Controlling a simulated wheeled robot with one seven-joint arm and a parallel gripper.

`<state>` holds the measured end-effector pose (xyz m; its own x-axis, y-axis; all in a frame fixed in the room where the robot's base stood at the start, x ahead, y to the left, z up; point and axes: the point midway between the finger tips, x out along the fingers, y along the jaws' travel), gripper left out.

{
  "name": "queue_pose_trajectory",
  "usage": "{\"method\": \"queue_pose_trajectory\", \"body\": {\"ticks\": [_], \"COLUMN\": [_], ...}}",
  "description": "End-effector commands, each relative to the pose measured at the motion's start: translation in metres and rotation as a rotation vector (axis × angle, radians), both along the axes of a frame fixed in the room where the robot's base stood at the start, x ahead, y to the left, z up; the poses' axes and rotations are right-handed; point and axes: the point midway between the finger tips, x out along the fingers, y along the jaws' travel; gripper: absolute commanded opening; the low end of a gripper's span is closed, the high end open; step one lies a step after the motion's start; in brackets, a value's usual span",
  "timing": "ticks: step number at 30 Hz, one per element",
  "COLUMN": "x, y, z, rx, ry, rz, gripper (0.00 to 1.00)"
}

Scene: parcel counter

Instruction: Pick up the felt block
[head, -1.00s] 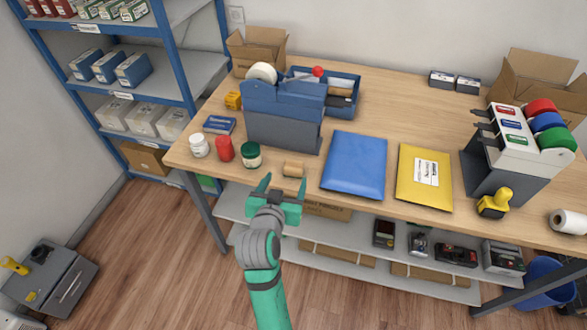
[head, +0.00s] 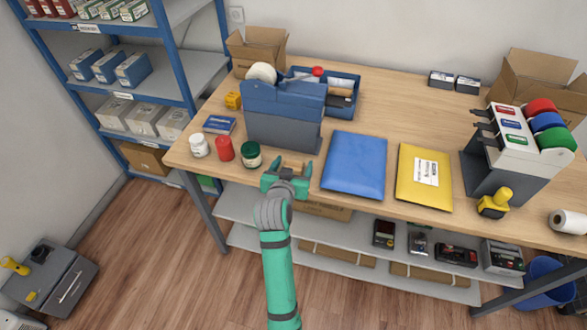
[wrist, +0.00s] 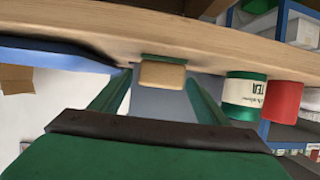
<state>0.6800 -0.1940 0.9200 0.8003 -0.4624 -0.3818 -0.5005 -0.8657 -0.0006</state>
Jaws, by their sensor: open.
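The felt block (wrist: 162,74) is a small tan block with a thin green layer on its table side. It rests near the front edge of the wooden counter, seen upside down in the wrist view. My green gripper (head: 289,170) is open at the front edge. In the wrist view its two fingers point toward the block, one on each side, with gaps showing. The block appears centred between the fingertips and is not gripped. In the head view my gripper mostly hides the block.
A green-labelled jar (head: 251,155) and a red jar (head: 224,149) stand left of my gripper. A blue padded envelope (head: 354,166) lies close on the right, with a yellow one (head: 425,177) beyond. A blue-grey holder (head: 283,115) stands behind. The counter edge (wrist: 60,37) is close.

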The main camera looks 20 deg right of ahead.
Motion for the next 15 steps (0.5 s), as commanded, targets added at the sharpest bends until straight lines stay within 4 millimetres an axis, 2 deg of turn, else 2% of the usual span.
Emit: {"method": "queue_pose_trajectory", "body": {"ticks": [6, 8, 12, 15], "x": [0.0005, 0.0004, 0.0004, 0.0004], "y": [-0.0005, -0.0005, -0.0005, -0.0004], "z": [-0.0006, -0.0006, -0.0007, -0.0005], "rx": [0.000, 0.000, 0.001, 0.000], "ry": [0.000, 0.000, 0.001, 0.000], "rz": [0.000, 0.000, 0.000, 0.000], "gripper": [0.69, 0.57, 0.24, 0.24]}}
